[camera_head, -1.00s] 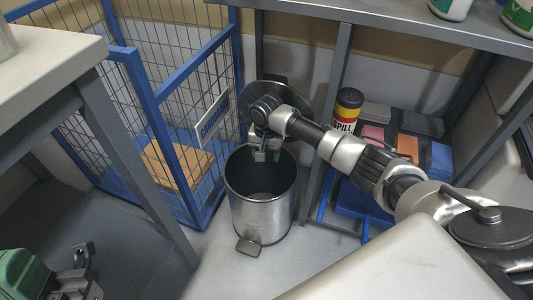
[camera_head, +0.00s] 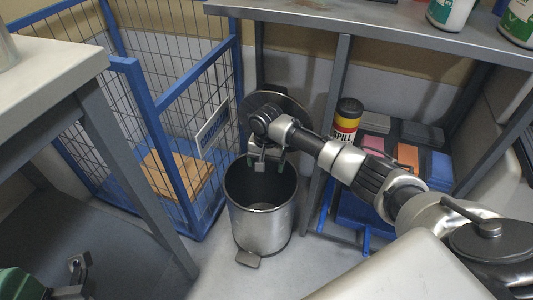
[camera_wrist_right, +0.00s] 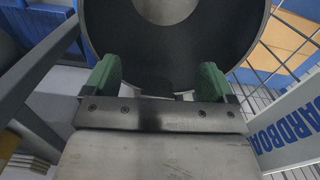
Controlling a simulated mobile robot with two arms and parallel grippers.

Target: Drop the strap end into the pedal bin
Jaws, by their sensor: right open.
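The pedal bin (camera_head: 262,228) is a steel cylinder standing open on the floor, with its dark round lid (camera_head: 290,108) raised behind it. My right gripper (camera_head: 271,163) hangs over the bin's mouth at its back side, open, its two fingers apart. In the right wrist view the gripper (camera_wrist_right: 159,82) has green finger pads with nothing visible between them, and the bin's dark inner wall (camera_wrist_right: 130,50) and paler bottom lie beyond. I cannot make out the strap end in any view. My left gripper (camera_head: 76,272) shows only partly at the lower left.
A blue wire cage (camera_head: 148,105) with a cardboard sign (camera_head: 213,127) stands left of the bin. A grey table (camera_head: 100,130) is at the left. A shelf frame (camera_head: 335,110) rises at the right, with a spill canister (camera_head: 347,118) and coloured packs (camera_head: 407,157) beyond my right arm.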

